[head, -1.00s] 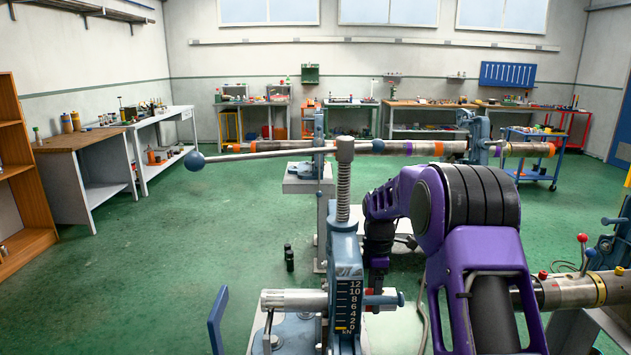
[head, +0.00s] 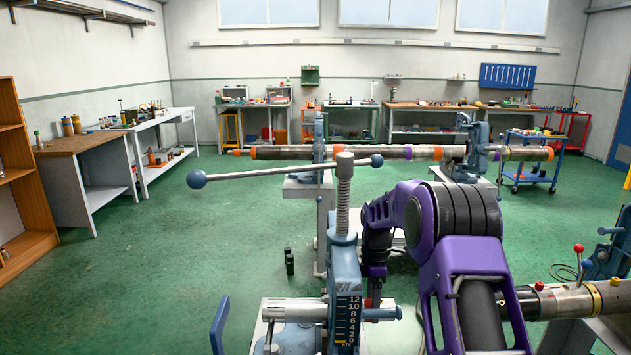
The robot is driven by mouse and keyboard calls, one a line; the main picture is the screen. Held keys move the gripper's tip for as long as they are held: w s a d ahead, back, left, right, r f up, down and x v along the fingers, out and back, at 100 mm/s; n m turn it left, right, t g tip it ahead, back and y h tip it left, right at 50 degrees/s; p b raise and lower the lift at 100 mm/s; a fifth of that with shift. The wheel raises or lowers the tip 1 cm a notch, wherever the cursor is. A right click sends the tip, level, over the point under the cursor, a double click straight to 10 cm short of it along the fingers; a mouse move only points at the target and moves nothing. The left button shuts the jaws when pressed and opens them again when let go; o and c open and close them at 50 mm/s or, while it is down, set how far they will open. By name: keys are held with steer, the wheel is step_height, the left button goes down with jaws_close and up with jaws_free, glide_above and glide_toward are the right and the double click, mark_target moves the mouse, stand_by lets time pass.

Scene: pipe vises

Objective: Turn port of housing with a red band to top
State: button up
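A grey metal pipe assembly (head: 292,310) lies across the bottom, through the near blue vise (head: 342,270) with a kN scale. Its right length (head: 565,301) carries a small red knob and a yellow band. A small red patch (head: 374,302) shows just right of the vise; I cannot tell whether it is the red band on the housing. My purple and black arm reaches down beside the vise. The end of my arm (head: 375,270) shows there, but the gripper fingers are hidden behind the vise and low parts. No port is clearly visible.
A vise handle bar (head: 260,174) with ball ends sticks out left at mid-height. A second pipe (head: 400,152) with orange and purple bands lies in vises farther back. A blue cart (head: 530,165) stands at the right. Green floor (head: 160,250) is clear at left.

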steer(key=o, duration=1.6)
steer(key=shift+c, duration=0.2)
steer(key=shift+f, duration=0.1)
steer(key=b, duration=0.1)
steer(key=t+b, duration=0.1)
steer(key=b, duration=0.1)
steer(key=shift+s+f, duration=0.1)
steer(key=shift+f, duration=0.15)
steer(key=t+b, duration=0.1)
steer(key=b, duration=0.3)
steer(key=shift+s+b, duration=0.1)
steer(key=shift+b, duration=0.55)
